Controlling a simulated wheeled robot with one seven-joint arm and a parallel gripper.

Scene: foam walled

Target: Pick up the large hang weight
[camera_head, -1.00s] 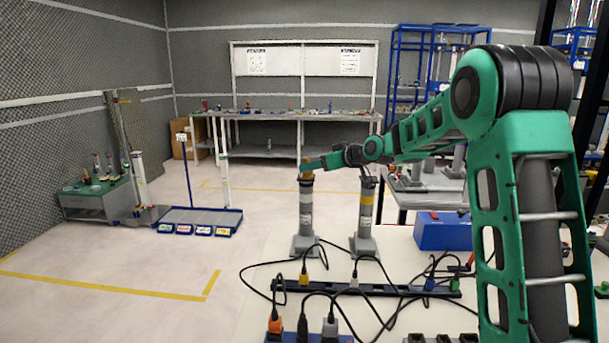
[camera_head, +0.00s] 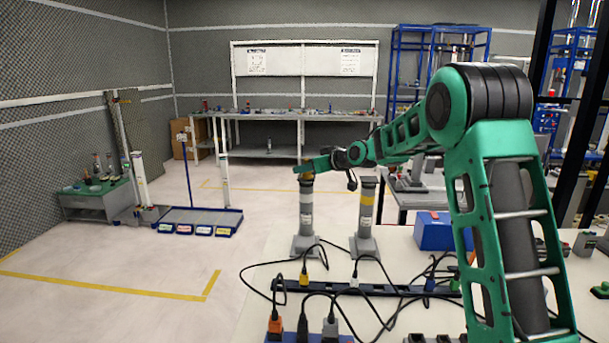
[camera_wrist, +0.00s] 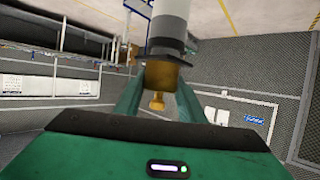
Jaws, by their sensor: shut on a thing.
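The hang weight is a brass-coloured piece with a narrow neck and knob. It shows in the wrist view (camera_wrist: 160,76) between my two green fingers, at the end of a grey post that appears upside down there. In the head view my gripper (camera_head: 304,167) is at the top of the left grey post (camera_head: 306,210), shut on the hang weight, which is mostly hidden by the fingers. I cannot tell whether the weight still touches the post.
A second grey post (camera_head: 366,215) with a yellow band stands close to the right. Black cables and a power strip (camera_head: 350,289) lie in front on the pale table. A blue box (camera_head: 436,231) is farther right. Open floor lies to the left.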

